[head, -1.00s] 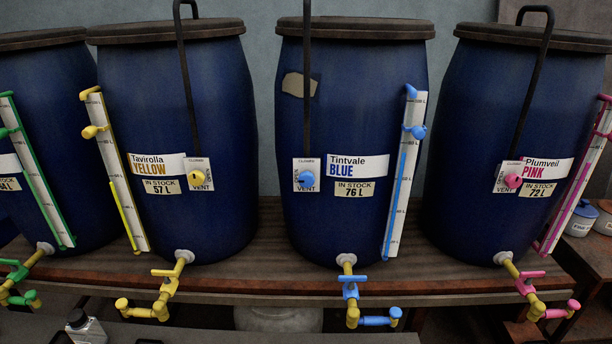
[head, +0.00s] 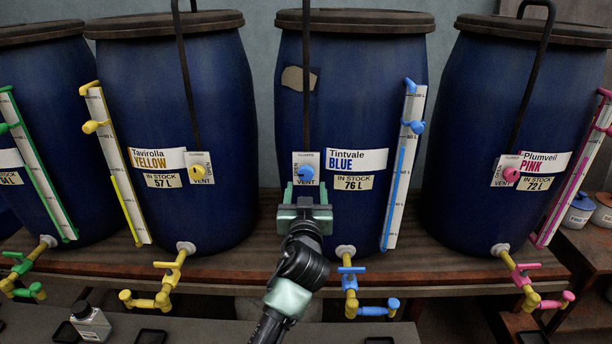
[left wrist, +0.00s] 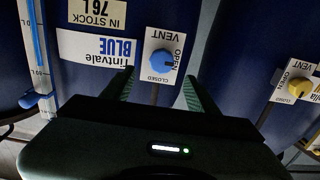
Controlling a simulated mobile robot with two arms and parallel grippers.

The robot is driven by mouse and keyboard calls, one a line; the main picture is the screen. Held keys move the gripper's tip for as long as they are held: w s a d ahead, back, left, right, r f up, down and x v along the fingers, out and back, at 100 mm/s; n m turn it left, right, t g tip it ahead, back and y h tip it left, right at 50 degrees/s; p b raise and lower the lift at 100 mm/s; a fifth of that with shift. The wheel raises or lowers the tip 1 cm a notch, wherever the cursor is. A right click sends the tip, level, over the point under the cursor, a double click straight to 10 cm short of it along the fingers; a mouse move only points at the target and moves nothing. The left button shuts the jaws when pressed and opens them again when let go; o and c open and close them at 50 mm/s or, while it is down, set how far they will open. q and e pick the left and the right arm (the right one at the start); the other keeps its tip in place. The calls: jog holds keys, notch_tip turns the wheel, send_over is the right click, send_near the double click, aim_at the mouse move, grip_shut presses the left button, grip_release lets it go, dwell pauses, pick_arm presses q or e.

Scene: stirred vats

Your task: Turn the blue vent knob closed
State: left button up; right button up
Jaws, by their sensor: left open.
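The blue vent knob (head: 306,173) sits on a white plate on the front of the Tintvale BLUE vat (head: 357,215). In the left wrist view, which is upside down, the knob (left wrist: 162,62) seems to point toward the OPEN side of its plate. CLOSED is printed on the neighbouring side. My left gripper (head: 305,189) is open just below and in front of the knob. In the left wrist view, its two fingers (left wrist: 158,76) lie on either side of the knob's plate, with nothing between them. My right gripper is out of view.
The yellow vent knob (head: 198,172) and pink vent knob (head: 511,174) are on the neighbouring vats. A blue tap (head: 351,290) juts out below the vat, right of my arm. A sight gauge (head: 404,165) stands right of the label. A bottle (head: 90,322) stands lower left.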

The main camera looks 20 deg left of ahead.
aim_at(306, 174)
pick_arm(q)
jog(key=p+x, duration=0.1)
jog(key=x, duration=0.6)
jog(key=shift+w+a+f, duration=0.1)
jog(key=shift+w+a, duration=0.05)
jog(key=shift+w, duration=0.05)
grip_shut()
